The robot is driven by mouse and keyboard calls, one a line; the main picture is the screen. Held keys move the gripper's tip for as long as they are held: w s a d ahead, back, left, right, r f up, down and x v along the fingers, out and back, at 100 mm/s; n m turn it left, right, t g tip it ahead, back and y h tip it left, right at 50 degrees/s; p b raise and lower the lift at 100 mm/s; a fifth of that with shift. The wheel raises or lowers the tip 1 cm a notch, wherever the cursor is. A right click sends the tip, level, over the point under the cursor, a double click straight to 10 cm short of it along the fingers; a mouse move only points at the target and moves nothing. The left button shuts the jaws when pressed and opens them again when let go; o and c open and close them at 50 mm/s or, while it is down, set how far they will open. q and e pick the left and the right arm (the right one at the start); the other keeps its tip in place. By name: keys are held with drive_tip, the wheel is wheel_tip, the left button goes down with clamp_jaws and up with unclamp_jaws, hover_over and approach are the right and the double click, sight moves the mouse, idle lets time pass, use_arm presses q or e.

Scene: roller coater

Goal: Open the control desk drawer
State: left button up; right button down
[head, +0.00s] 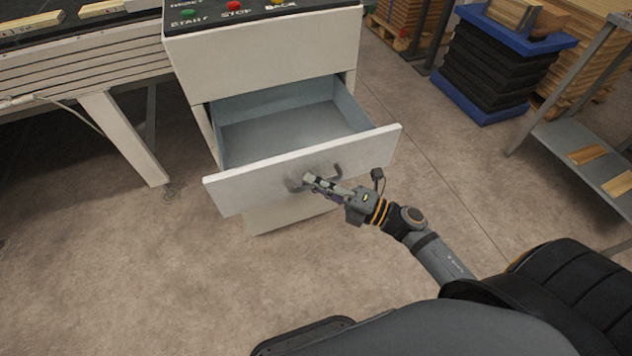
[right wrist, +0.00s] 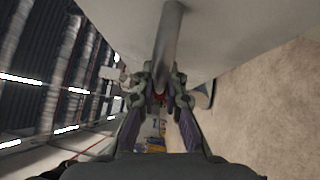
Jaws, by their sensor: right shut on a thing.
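The control desk (head: 262,55) is a white cabinet with a black top panel of labelled buttons. Its drawer (head: 240,182) is pulled well out, and the grey-blue inside looks empty. My right gripper (head: 308,179) is at the drawer front, shut on the dark bar handle (head: 294,184). In the right wrist view the handle (right wrist: 168,45) runs down to between the fingers of my right gripper (right wrist: 159,92), beside the pale drawer front (right wrist: 235,35). My left gripper is not in view.
A conveyor (head: 80,65) with wooden pieces stands left of the desk. A blue and black lift table (head: 490,65) and a metal rack (head: 590,150) with boards stand at the right. The floor (head: 130,260) in front of the drawer is clear on the left.

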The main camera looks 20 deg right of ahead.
drive_tip(key=c, duration=1.7)
unclamp_jaws()
drive_tip(key=shift+d, duration=0.1)
drive_tip(key=v, duration=1.2)
drive_tip(key=shift+w, duration=0.1)
